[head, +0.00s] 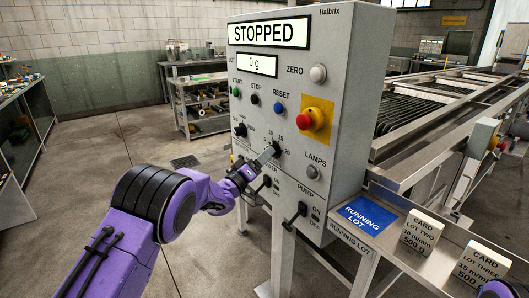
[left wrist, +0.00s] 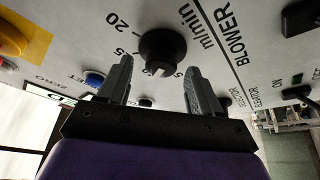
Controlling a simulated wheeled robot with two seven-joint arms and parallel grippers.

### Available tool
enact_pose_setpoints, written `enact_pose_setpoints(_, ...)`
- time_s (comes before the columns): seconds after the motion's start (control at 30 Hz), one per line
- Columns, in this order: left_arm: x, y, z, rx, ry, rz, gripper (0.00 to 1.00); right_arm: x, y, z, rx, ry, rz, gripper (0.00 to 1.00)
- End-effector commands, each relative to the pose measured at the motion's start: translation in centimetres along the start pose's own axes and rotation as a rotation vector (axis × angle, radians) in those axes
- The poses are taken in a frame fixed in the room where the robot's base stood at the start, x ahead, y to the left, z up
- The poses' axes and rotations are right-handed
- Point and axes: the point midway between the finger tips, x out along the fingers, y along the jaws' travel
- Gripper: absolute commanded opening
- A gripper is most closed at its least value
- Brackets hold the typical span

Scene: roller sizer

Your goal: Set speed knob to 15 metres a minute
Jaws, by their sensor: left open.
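The speed knob (head: 276,149) is a round black knob on the grey control panel (head: 340,60), with a scale up to 20 around it. In the left wrist view the knob (left wrist: 163,47) shows a notch on its lower edge, on the side between the 15 and 5 marks; I cannot tell its exact setting. My left gripper (head: 266,158) is open, its fingertips close to the panel. In the wrist view the two fingers (left wrist: 159,72) stand to either side of the knob's lower part, with gaps; contact is not visible. My right gripper is out of view.
Above are the start, stop and reset buttons and a red emergency stop (head: 304,122) on yellow. Blower and pump switches (head: 295,212) lie below. The display (head: 269,33) reads STOPPED, 0 g. A shelf with a blue card (head: 363,214) and lot cards stands right.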

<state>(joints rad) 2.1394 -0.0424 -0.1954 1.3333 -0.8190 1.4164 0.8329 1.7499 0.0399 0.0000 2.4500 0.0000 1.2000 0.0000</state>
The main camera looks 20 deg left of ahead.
Motion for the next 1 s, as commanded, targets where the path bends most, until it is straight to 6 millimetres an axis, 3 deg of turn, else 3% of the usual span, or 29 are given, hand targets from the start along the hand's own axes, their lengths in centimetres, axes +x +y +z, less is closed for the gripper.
enact_pose_setpoints(0.13, 1.4, 0.0, 0.0, 0.0, 0.001, -0.001, 0.65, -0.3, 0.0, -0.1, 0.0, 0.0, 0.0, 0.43)
enact_pose_setpoints(0.4, 1.6, -0.1, 0.1, 0.0, 0.0, -0.003, 0.65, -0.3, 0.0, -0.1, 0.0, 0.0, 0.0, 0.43)
enact_pose_setpoints(0.6, 1.5, -0.1, 0.0, 0.0, 0.001, -0.003, 0.08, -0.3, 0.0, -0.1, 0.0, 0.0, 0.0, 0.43)
enact_pose_setpoints(1.0, 1.4, -0.4, 0.3, 0.065, 0.001, 0.024, 0.09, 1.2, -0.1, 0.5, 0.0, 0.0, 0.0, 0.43)
